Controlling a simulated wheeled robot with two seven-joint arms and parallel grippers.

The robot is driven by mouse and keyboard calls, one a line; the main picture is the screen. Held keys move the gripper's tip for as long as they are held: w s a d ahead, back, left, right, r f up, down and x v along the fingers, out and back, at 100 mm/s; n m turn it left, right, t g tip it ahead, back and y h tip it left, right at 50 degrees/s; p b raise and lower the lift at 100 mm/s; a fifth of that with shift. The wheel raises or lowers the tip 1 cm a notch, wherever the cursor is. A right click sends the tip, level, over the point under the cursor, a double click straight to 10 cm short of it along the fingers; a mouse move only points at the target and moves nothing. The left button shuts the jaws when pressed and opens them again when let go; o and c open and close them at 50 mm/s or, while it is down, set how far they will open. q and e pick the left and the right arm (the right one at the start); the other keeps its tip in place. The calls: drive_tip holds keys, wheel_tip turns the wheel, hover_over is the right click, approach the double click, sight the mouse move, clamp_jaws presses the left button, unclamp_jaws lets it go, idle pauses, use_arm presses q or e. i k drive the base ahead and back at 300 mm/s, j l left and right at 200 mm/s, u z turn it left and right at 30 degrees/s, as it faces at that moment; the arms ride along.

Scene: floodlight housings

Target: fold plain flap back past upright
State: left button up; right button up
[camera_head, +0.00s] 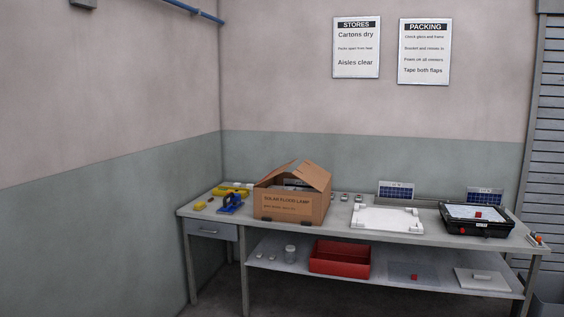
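An open brown carton (290,207) stands on the workbench, left of its middle. Its front wall has print reading "SOLAR FLOOD LAMP". Two top flaps show, a left flap (277,172) and a right flap (314,175). They slant up and lean in towards each other like a roof. I cannot tell which of them is the plain one. Dark and grey contents show through the gap at the front, mostly hidden by the carton. Neither my left nor my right gripper is in view.
A blue tool (231,204) and yellow items (230,190) lie left of the carton. A white panel (387,219) and a black floodlight housing (477,218) lie to its right. A red bin (340,258) sits on the lower shelf.

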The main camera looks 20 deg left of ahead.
sight(308, 172)
drive_tip(key=i+j, duration=0.6)
drive_tip(key=j, duration=0.15)
drive_tip(key=i+j, duration=0.6)
drive_tip(key=j, duration=0.2)
drive_tip(key=i+j, duration=0.6)
drive_tip(key=j, duration=0.15)
drive_tip(key=u, duration=0.05)
